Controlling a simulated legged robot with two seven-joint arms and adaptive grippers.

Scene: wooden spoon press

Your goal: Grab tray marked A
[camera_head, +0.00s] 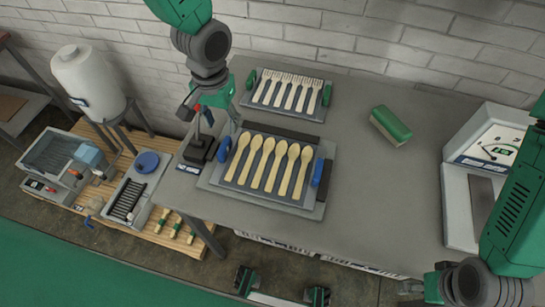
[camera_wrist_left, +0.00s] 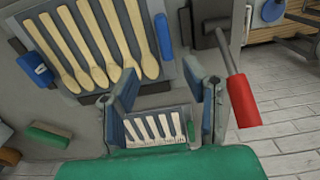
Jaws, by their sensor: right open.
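A grey tray of wooden spoons (camera_head: 218,181) with blue handles lies on the table, left of centre. It also shows in the wrist view (camera_wrist_left: 88,97). A second grey tray (camera_head: 319,113) of wooden forks with green handles lies behind it; it shows between my fingers in the wrist view (camera_wrist_left: 132,147). No letter A is legible on either tray. My left gripper (camera_head: 222,108) is above the table's left side, near the spoon tray's back left corner. In the wrist view its fingers (camera_wrist_left: 166,100) are apart with nothing held. My right gripper (camera_head: 425,290) is open at the lower right, partly cut off.
A red-handled lever press (camera_head: 199,148) stands close beside my left gripper and the spoon tray. A green-topped block (camera_head: 391,125) lies on the right half of the table. A white machine (camera_head: 468,190) stands at the right edge. The table between block and machine is clear.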

